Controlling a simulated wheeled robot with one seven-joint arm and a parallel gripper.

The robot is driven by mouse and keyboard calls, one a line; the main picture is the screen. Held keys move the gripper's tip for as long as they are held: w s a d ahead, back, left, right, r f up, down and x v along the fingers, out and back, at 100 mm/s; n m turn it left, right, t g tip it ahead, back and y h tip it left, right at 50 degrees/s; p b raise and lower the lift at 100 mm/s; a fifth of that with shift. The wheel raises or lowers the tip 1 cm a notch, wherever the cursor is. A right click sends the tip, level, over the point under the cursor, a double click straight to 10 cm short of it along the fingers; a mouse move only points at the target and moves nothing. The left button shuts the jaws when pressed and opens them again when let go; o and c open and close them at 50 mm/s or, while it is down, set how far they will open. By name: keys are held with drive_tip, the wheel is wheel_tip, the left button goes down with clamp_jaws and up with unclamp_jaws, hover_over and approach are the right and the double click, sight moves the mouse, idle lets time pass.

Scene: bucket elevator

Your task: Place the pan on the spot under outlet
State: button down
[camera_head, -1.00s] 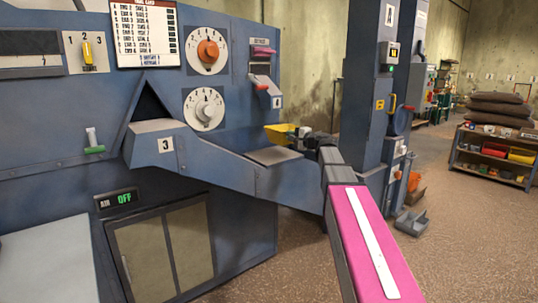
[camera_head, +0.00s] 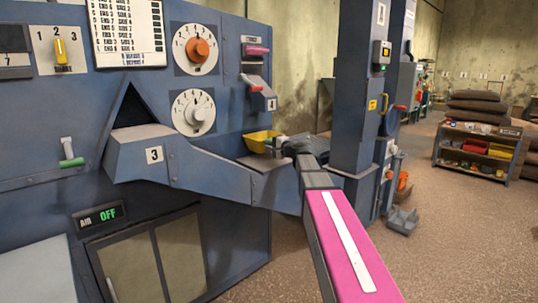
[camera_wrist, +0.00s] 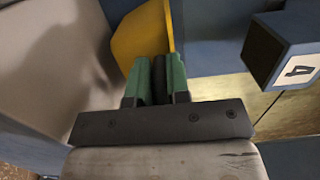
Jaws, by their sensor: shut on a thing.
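The pan (camera_head: 261,141) is yellow and held out at the end of my arm, just above the machine's ledge, in the head view. In the wrist view the pan (camera_wrist: 142,38) sits at the fingertips. My gripper (camera_wrist: 160,62) has green fingers closed on the pan's edge; in the head view my gripper (camera_head: 281,144) is small and partly dark. The outlet marked 4 (camera_wrist: 285,48) is to the right of the pan in the wrist view. In the head view this outlet (camera_head: 259,96) is above the pan. I cannot make out a marked spot.
The chute marked 3 (camera_head: 140,152) juts out at the left, near my arm. A blue column (camera_head: 355,85) stands close on the right. A grey scoop (camera_head: 402,220) lies on the floor. A rack (camera_head: 475,150) with bins and sacks is far right. Floor between is clear.

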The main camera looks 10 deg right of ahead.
sight(263, 150)
drive_tip(key=shift+f, duration=2.05)
drive_tip(key=c, duration=1.1)
unclamp_jaws()
drive_tip(key=shift+f, duration=0.1)
drive_tip(key=shift+s, duration=0.1)
drive_tip(key=v, duration=1.2)
drive_tip(key=s+a+f+n+g+h, duration=0.25)
drive_tip(key=s+f+g, duration=0.2)
drive_tip(key=f, duration=0.45)
drive_tip(key=s+a+f+n+g+h, duration=0.1)
drive_tip(key=s+a+f+n+g, duration=0.25)
drive_tip(key=s+f, duration=0.45)
drive_tip(key=s+d+f+n+g+h, duration=0.3)
drive_tip(key=s+f+h, duration=0.5)
drive_tip(key=s+f, duration=0.6)
wheel_tip(263, 150, down, 4)
drive_tip(key=n+g, duration=0.1)
drive_tip(key=g, duration=0.1)
drive_tip(key=shift+d+r+g, duration=0.15)
drive_tip(key=shift+d+g, duration=0.05)
drive_tip(key=shift+g, duration=0.1)
